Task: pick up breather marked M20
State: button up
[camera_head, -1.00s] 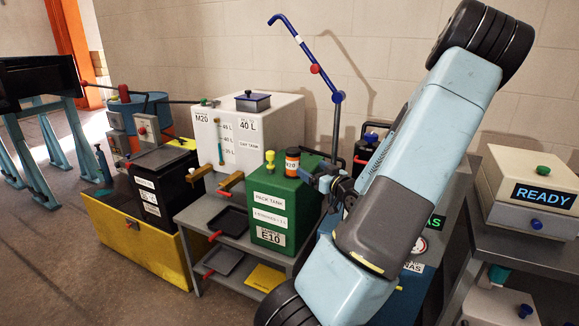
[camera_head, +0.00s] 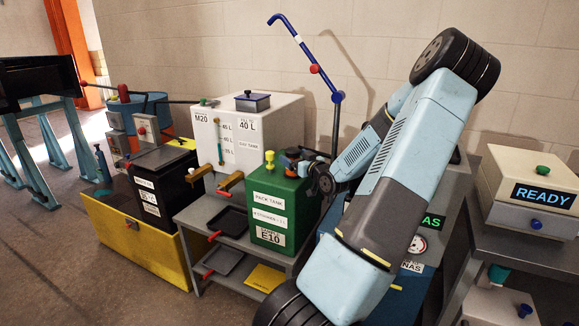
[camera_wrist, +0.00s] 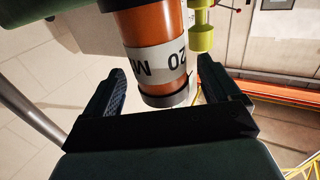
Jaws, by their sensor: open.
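The breather marked M20 is an orange cylinder with dark end bands and a pale label (camera_wrist: 155,62), which reads upside down in the wrist view. In the head view it stands on top of the green pack tank (camera_head: 272,205), mostly hidden by my gripper (camera_head: 300,162). My gripper (camera_wrist: 162,70) is open in the wrist view, with one dark finger on each side of the breather's near end. A gap shows beside each finger, and I see no clear contact.
A yellow-green fitting (camera_wrist: 201,32) sits close to the breather, near the right finger. A white day tank (camera_head: 240,140) with a tap stands behind and left of the green tank. A blue bent pole (camera_head: 320,72) rises behind.

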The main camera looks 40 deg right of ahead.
jog(key=shift+w, duration=0.65)
jog(key=c, duration=1.2)
